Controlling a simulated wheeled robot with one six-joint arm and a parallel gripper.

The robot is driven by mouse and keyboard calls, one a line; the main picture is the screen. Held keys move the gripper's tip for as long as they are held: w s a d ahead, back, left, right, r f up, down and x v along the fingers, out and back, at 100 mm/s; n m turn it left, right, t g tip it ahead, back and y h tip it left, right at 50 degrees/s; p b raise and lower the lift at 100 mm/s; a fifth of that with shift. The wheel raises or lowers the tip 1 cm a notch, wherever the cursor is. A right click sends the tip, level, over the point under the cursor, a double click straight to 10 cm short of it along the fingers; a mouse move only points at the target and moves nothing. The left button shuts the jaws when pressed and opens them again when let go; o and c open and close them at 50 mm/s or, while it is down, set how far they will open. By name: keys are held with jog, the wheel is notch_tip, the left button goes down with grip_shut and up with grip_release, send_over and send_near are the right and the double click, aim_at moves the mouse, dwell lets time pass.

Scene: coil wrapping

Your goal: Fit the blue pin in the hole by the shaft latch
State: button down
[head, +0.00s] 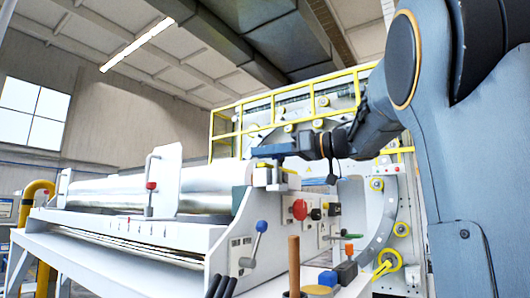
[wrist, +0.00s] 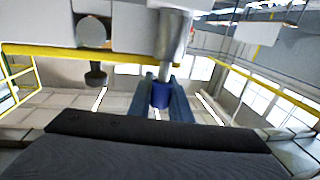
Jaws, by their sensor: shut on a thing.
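In the wrist view my gripper (wrist: 160,100) is shut on the blue pin (wrist: 160,94), whose blue end sits between the two fingers. A silver cylinder (wrist: 173,38) lines up beyond the blue end, in front of a white part with a round opening (wrist: 93,31). I cannot tell whether the cylinder belongs to the pin or enters a hole. In the head view my gripper (head: 270,150) is just above a white and yellow block (head: 274,177) at the roll's right end, likely the shaft latch. The pin and hole are not clear there.
A long silver roll (head: 205,188) lies left of the block. The machine's control face has a red knob (head: 300,209). A blue-knobbed lever (head: 262,226), a wooden handle (head: 294,262) and small tools stand in front. Yellow railing (head: 290,92) runs behind.

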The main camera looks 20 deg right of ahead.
jog(key=shift+f, duration=0.3)
jog(key=c, duration=1.6)
grip_release()
jog(key=shift+o, duration=0.2)
jog(key=b+v, duration=0.2)
jog(key=v, duration=0.6)
jog(key=shift+b, duration=0.3)
jog(key=shift+w, duration=0.1)
